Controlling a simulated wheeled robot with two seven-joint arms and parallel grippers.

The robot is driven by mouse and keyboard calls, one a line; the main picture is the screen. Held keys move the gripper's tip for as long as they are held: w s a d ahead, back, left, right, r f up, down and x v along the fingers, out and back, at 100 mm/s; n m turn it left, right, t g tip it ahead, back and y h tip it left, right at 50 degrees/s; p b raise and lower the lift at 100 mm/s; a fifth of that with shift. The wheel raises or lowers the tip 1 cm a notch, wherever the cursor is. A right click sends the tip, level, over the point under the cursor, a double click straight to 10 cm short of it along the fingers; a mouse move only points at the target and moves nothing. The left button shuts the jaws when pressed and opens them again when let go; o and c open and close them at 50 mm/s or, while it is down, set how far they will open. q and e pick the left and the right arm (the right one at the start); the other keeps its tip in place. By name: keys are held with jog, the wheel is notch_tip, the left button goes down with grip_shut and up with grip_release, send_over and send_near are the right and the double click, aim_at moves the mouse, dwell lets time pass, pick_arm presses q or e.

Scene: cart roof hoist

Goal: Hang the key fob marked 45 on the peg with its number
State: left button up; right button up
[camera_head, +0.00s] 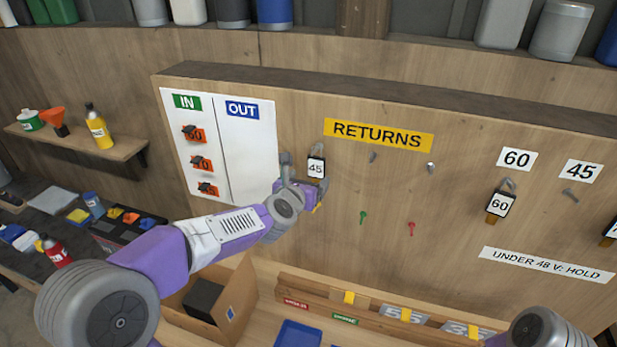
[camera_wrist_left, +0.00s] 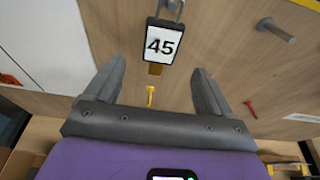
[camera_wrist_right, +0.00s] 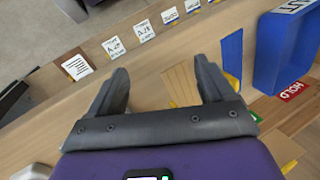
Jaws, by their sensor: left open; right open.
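The key fob marked 45 (camera_head: 316,168) hangs by its ring under the RETURNS sign (camera_head: 378,135); its peg is mostly hidden. In the left wrist view the fob (camera_wrist_left: 161,45) hangs just beyond and between the fingertips, not gripped. My left gripper (camera_head: 300,186) is open and empty, close to the fob; its fingers also show in the left wrist view (camera_wrist_left: 155,80). The label 45 (camera_head: 581,171) is at the right of the board, with an empty peg (camera_head: 570,195) under it. My right gripper (camera_wrist_right: 160,80) is open and empty over the bench.
A fob marked 60 (camera_head: 500,204) hangs under the label 60 (camera_head: 516,159), left of the 45 peg. Two RETURNS pegs (camera_head: 373,157) are bare. Green and red keys (camera_head: 411,229) hang below. A blue tray (camera_head: 297,337) and a slotted wooden rack (camera_head: 380,318) are on the bench.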

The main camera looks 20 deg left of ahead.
aim_at(315, 173)
pick_arm(q)
jog(key=x, duration=0.5)
jog(key=shift+f+p, duration=0.2)
jog(key=shift+p, duration=0.15)
pick_arm(e)
jog(key=shift+w+r, duration=0.3)
jog(key=shift+w, duration=0.05)
pick_arm(q)
jog(key=shift+w, duration=0.35)
pick_arm(e)
jog(key=shift+r, duration=0.1)
pick_arm(q)
jog(key=shift+w+f, duration=0.1)
jog(key=shift+w, duration=0.1)
pick_arm(e)
jog(key=shift+s+r, duration=0.1)
jog(key=shift+s, duration=0.1)
pick_arm(q)
jog(key=shift+w, duration=0.1)
jog(key=shift+w+f, duration=0.1)
jog(key=shift+w, duration=0.05)
pick_arm(e)
jog(key=shift+w, duration=0.1)
pick_arm(q)
jog(key=c, duration=1.3)
jog(key=shift+r, duration=0.4)
